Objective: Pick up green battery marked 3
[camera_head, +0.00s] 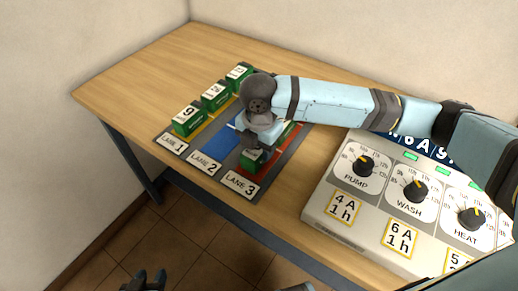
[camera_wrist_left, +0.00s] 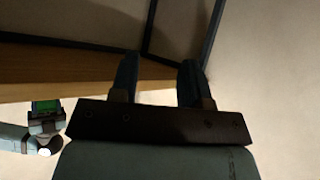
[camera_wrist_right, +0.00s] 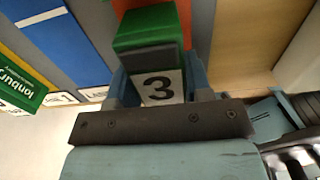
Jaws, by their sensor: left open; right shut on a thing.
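The green battery marked 3 (camera_wrist_right: 158,86) shows its white numbered label between the fingers of my right gripper (camera_wrist_right: 163,77) in the right wrist view. In the head view the same battery (camera_head: 252,158) is at the near end of lane 3, just behind the lane label. My right gripper (camera_head: 257,146) is shut on it from above and hides much of it. I cannot tell whether the battery still touches the lane. My left gripper (camera_head: 146,281) is open and empty, low at the bottom edge, off the table; its two fingers (camera_wrist_left: 157,80) stand apart in the left wrist view.
Several green batteries (camera_head: 188,119) stand in lane 1 at the left, one marked 9. The blue lane 2 (camera_head: 216,140) looks bare where visible. A control panel with knobs (camera_head: 330,195) stands to the right. The wooden tabletop (camera_head: 170,65) is clear at the back left.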

